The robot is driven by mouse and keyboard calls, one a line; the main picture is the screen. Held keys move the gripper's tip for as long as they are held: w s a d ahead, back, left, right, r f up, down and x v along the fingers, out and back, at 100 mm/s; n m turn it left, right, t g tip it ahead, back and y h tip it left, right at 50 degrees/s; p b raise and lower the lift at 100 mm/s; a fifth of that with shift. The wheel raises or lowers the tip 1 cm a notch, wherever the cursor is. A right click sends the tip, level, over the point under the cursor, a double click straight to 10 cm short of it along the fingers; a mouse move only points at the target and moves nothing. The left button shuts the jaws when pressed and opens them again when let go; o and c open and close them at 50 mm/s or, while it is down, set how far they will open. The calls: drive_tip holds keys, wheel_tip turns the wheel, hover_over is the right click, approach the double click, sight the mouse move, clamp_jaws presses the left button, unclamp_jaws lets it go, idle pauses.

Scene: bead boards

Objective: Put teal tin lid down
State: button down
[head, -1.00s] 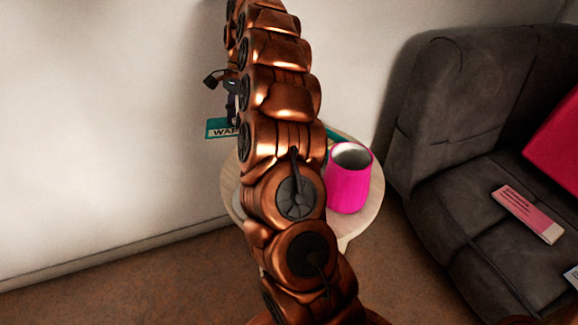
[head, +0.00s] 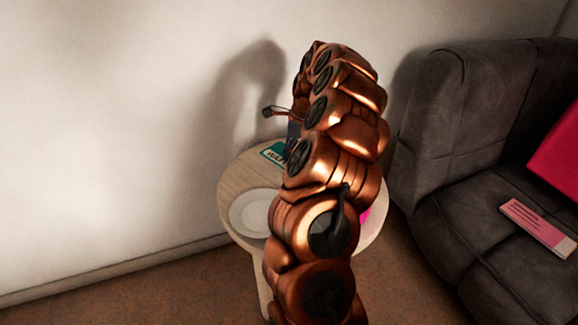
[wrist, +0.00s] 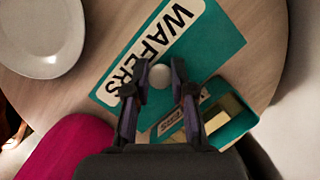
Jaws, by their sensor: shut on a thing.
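The teal tin lid (wrist: 213,50) has a white "WAFERS" label and a pale round knob. My gripper (wrist: 160,78) is shut on the knob, one finger on each side. The lid also shows in the head view (head: 272,152), over the back part of the round table, partly hidden behind my arm. I cannot tell whether it touches the tabletop. In the wrist view an open teal tin (wrist: 236,124) with a gold inside and its own label stands just below the lid, partly covered by my gripper; my arm hides it in the head view.
A white plate (head: 262,213) lies on the left of the round wooden table (head: 233,180). A wall is behind; a dark grey sofa (head: 425,130) stands right.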

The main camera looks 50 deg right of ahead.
drive_tip(key=shift+f+b, duration=0.5)
drive_tip(key=shift+f, duration=1.85)
drive_tip(key=c, duration=1)
unclamp_jaws()
drive_tip(key=p+v, duration=0.2)
drive_tip(key=v, duration=1)
drive_tip(key=shift+p, duration=0.3)
